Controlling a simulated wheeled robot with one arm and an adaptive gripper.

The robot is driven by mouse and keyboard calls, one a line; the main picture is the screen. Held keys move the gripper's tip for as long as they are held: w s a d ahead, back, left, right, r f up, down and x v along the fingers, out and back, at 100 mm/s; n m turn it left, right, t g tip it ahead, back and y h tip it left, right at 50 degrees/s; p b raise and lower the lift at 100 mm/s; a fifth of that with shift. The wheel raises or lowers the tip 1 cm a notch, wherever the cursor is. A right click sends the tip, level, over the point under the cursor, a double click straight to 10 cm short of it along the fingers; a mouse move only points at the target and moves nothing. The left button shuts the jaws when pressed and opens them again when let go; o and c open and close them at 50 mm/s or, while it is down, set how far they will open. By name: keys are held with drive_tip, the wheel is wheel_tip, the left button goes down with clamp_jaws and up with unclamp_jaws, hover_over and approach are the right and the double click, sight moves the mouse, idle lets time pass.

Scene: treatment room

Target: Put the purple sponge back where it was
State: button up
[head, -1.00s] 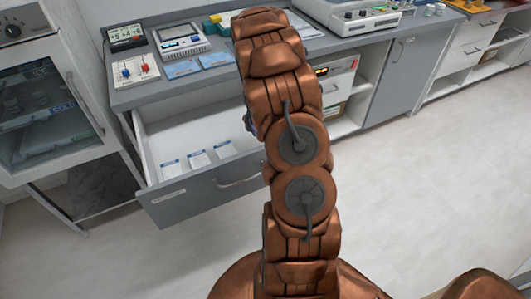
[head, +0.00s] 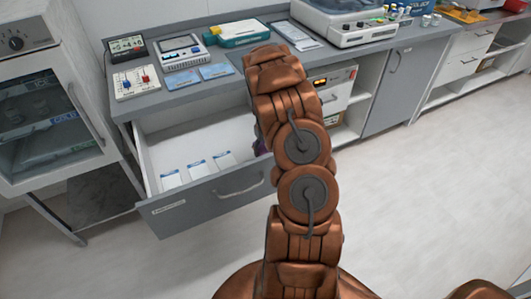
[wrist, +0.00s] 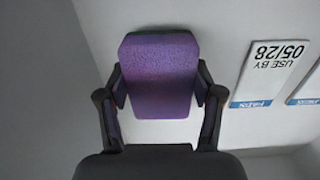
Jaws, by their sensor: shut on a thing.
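The purple sponge (wrist: 160,72) is between the two dark fingers of my gripper (wrist: 160,88) in the wrist view. The fingers press on its left and right sides. Behind it is the white inside of the open drawer (head: 205,135). I cannot tell whether the sponge touches the drawer floor. In the head view my arm hides the gripper and nearly all of the sponge; only a small purple patch shows beside the arm, at the drawer's right end.
White packets (head: 197,169) lie in the drawer's front left; one packet (wrist: 270,75) shows right of the sponge in the wrist view. The grey counter (head: 225,75) above holds a scale (head: 182,52), a teal-and-white device (head: 237,32) and blue cards. A glass-door cabinet (head: 50,100) stands left.

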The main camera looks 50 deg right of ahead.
drive_tip(key=shift+f, duration=1.25)
drive_tip(key=shift+f, duration=0.15)
drive_tip(key=o, duration=1.2)
